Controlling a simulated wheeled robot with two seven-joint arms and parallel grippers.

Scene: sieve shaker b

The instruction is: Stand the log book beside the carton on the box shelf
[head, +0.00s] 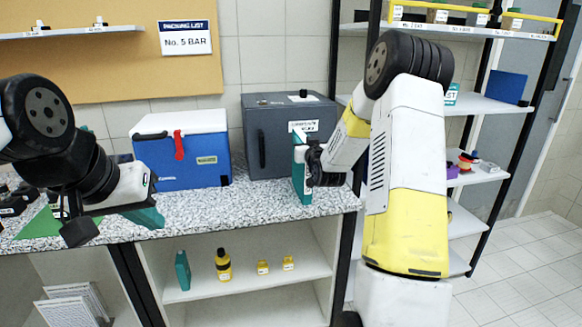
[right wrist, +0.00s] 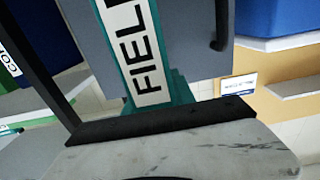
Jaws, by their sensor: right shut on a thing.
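The log book (head: 300,172) is a teal upright slab with a white label reading "FIEL…" (right wrist: 138,50) in the right wrist view. My right gripper (head: 316,172) is shut on it, in front of the grey cabinet at the counter's right end. The book looks upright; whether it touches the counter is unclear. My left gripper (head: 108,226) hangs over the counter at left; its jaw opening is unclear, with a teal piece beside it. A teal-and-white labelled item (head: 451,95) stands on the right rack, partly hidden by my right arm; I cannot tell whether it is the carton.
A blue cooler (head: 190,158) with a white lid and the grey cabinet (head: 262,140) stand on the speckled counter (head: 235,205). The right rack also holds a blue panel (head: 506,87) and small colored objects (head: 467,162). Bottles (head: 222,265) stand on the shelf below.

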